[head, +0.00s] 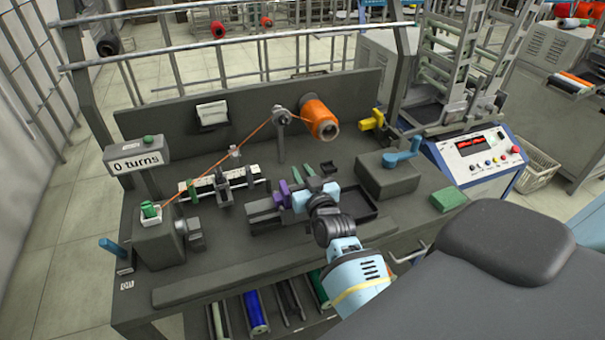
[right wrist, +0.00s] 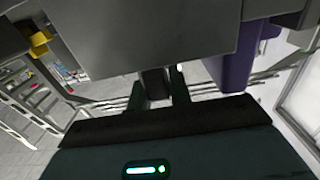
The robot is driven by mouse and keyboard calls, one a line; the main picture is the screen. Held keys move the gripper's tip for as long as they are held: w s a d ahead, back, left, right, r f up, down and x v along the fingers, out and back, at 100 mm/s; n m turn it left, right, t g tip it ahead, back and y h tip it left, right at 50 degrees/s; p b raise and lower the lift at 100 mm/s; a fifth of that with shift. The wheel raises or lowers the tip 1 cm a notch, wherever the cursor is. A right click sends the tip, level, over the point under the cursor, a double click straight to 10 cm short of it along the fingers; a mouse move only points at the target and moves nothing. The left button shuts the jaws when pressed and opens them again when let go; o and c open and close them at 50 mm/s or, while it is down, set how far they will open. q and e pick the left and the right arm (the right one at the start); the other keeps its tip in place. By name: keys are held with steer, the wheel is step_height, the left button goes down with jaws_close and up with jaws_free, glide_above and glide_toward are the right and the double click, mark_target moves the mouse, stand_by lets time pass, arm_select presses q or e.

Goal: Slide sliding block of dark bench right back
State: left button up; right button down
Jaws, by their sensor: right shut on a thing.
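The dark bench (head: 225,245) fills the middle of the head view. A low grey fixture (head: 262,215) with purple upright pieces (head: 284,188) stands near its front middle. My right gripper (head: 313,190) reaches in from the lower right, close beside the purple pieces. In the right wrist view its fingers (right wrist: 158,88) are closed on a small dark part (right wrist: 154,80), apparently the sliding block's grip, under a large grey block (right wrist: 135,38). A purple piece (right wrist: 232,68) hangs beside it. My gripper hides much of the sliding block in the head view. My left gripper is not in view.
A dark tray (head: 368,213) lies just right of the gripper. A grey box with a blue crank (head: 402,158) stands right.

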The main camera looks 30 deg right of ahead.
steer(key=d, duration=0.3)
steer(key=shift+s+d, duration=0.15)
steer(key=shift+s, duration=0.2)
steer(key=c, duration=1.6)
jaws_free()
steer(key=shift+c, duration=0.2)
steer(key=o, duration=0.4)
steer(key=shift+d, duration=0.15)
steer(key=shift+c, duration=0.2)
